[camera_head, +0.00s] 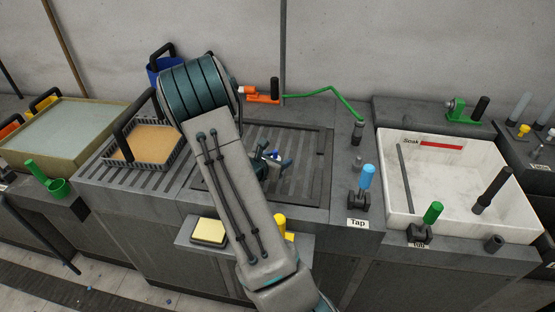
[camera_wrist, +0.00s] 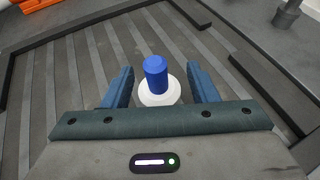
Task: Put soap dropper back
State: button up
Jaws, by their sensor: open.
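What looks like the soap dropper (camera_wrist: 156,72), a blue cap on a round white body, shows in the wrist view between the two blue fingers of my gripper (camera_wrist: 158,78). The fingers are apart, with a gap visible on each side of it. In the head view my gripper (camera_head: 268,165) is low over the slatted grey drain area, mostly hidden behind my arm. A small bit of white and blue shows there by the fingers. The dropper's lower part is hidden in the wrist view by the gripper body.
A raised frame edge (camera_head: 322,170) borders the slatted area. A blue-handled tap lever (camera_head: 366,178) and a white soak basin (camera_head: 402,222) stand to the right. A yellow pad (camera_head: 209,231) lies on the front ledge.

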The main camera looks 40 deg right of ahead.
jog(key=shift+r+p, duration=0.25)
jog(key=shift+p, duration=0.1)
jog(key=s+a+r+m+y, duration=0.4)
jog(key=s+a+r+m, duration=0.1)
jog(key=a, duration=0.5)
jog(key=s+a+r+m+y+b, duration=0.1)
jog(key=s+a+r+m+y, duration=0.3)
jog(key=s+a+r+m, duration=0.2)
jog(key=s+a+r+m+g+y, duration=0.1)
jog(key=s+a+r+m+y, duration=0.3)
jog(key=s+a+m, duration=0.4)
jog(key=a+r+m, duration=0.1)
jog(key=a+m, duration=0.1)
jog(key=a, duration=0.4)
jog(key=shift+s+a+r+y, duration=0.15)
jog(key=shift+s+a+y, duration=0.25)
